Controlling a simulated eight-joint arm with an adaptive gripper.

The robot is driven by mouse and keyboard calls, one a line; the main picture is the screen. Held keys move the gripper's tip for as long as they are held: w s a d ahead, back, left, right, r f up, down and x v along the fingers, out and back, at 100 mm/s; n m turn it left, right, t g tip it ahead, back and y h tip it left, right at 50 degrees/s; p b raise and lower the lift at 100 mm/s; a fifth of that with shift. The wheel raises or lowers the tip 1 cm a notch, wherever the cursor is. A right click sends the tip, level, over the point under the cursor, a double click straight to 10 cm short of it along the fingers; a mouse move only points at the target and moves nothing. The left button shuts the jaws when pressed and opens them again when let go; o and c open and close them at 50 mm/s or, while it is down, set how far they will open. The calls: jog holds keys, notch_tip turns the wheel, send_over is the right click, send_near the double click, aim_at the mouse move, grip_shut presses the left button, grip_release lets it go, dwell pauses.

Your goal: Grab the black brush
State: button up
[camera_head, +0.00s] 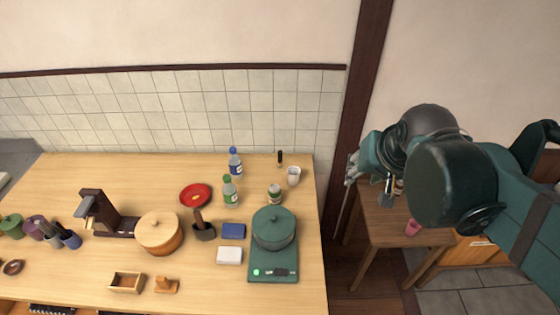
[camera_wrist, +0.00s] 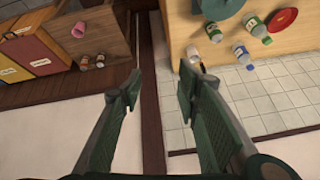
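A small upright black object (camera_head: 280,158) with a lighter lower part stands at the back right of the counter, behind a white mug (camera_head: 293,176). It looks most like the black brush, but its bristles are too small to make out.
Near the black object stand a blue-capped bottle (camera_head: 235,163), a green-capped bottle (camera_head: 229,190) and a jar (camera_head: 274,194). A teal pot (camera_head: 273,228) sits on a burner in front. The tiled wall (camera_head: 200,110) closes the back. A dark post (camera_head: 356,120) stands right of the counter.

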jog(key=w+a+m+g, duration=0.2)
jog(key=w+a+m, duration=0.2)
jog(key=w, duration=0.9)
jog(key=m+g, duration=0.4)
jog(key=m, duration=0.7)
send_over(280, 162)
jog(key=f, duration=3)
jog(key=shift+w, duration=0.3)
jog(key=shift+w+a+f, duration=0.15)
jog(key=shift+f, duration=0.45)
jog(key=shift+f, duration=1.3)
jog(key=shift+w+f, duration=0.1)
jog(key=shift+f, duration=2.5)
